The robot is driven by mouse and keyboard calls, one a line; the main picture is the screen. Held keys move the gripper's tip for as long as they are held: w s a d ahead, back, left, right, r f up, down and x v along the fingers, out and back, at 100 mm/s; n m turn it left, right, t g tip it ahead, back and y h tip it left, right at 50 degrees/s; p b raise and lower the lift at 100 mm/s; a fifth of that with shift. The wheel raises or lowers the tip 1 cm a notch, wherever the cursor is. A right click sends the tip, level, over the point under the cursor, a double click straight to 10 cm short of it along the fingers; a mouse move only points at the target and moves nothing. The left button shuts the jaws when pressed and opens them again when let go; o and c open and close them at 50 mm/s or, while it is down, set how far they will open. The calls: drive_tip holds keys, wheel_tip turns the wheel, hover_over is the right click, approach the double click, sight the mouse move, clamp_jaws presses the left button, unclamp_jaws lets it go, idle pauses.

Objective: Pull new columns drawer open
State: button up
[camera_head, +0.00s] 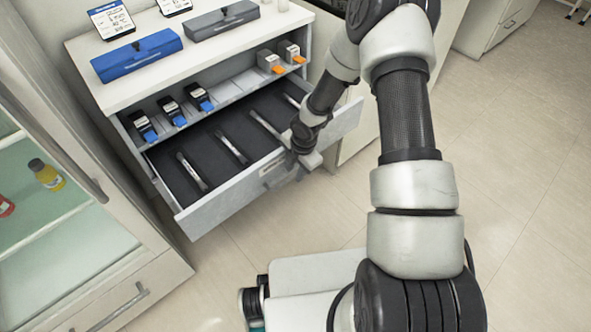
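The drawer (222,201) stands pulled out from the white cabinet (150,85). Its dark-lined inside shows, with several slim metallic columns (232,149) lying apart from each other. My gripper (303,165) is at the drawer's front panel, right of its middle. I cannot tell whether the fingers are open or shut on the handle.
Above the drawer, a shelf holds several black blocks with blue ends (171,111) and grey blocks with orange ends (271,62). A blue case (137,55) and a grey case (222,20) lie on top. A glass-door cabinet (75,215) stands at the left. Floor in front is clear.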

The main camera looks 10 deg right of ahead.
drive_tip(key=shift+r, duration=0.1)
wheel_tip(320, 180, up, 17)
drive_tip(key=s+d+p, duration=0.1)
drive_tip(key=s+p, duration=0.1)
drive_tip(key=p, duration=0.3)
drive_tip(key=shift+s+d, duration=0.4)
drive_tip(key=s+d+r+m+t+h, duration=0.1)
drive_tip(key=s+d+r+m, duration=0.2)
drive_tip(key=r, duration=0.4)
drive_tip(key=s+d+r+m+h, duration=0.1)
drive_tip(key=d+r+m, duration=0.1)
drive_tip(key=r+m, duration=0.35)
drive_tip(key=s+d+r+m+t+h, duration=0.1)
drive_tip(key=s+d+r+m, duration=0.15)
drive_tip(key=r, duration=0.55)
drive_tip(key=s+a+r+m+t+y, duration=0.2)
drive_tip(key=s+a+r+m, duration=0.1)
drive_tip(key=s+r+m, duration=1)
wheel_tip(320, 180, up, 14)
drive_tip(key=s+p, duration=0.1)
drive_tip(key=p, duration=1.3)
drive_tip(key=shift+s+f+m+p, duration=0.2)
drive_tip(key=shift+s+m+p, duration=0.15)
drive_tip(key=shift+m+p, duration=0.05)
